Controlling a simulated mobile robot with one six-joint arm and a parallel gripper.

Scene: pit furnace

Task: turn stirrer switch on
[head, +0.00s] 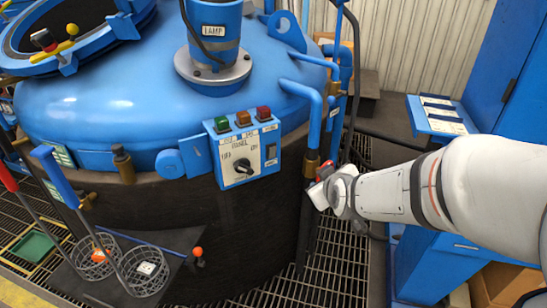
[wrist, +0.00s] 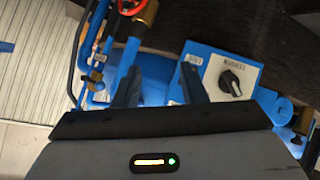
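A blue control box (head: 243,148) with a white front plate is mounted on the furnace side. It carries a black rotary knob (head: 243,166), and a small dark switch (head: 270,154) is on its right side face. The wrist view shows the knob (wrist: 232,80) on the white plate, upside down, to the right of my gripper (wrist: 160,88). My gripper is open, with an empty gap between its two fingers, apart from the knob. In the head view, my arm's end is right of the box, and the fingers are not clear.
Green, orange and red lamps (head: 243,118) top the box. A blue vertical pipe (head: 314,125) with brass fittings and a red valve handle (wrist: 130,5) stands close to my gripper. A blue cabinet (head: 440,262) stands right.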

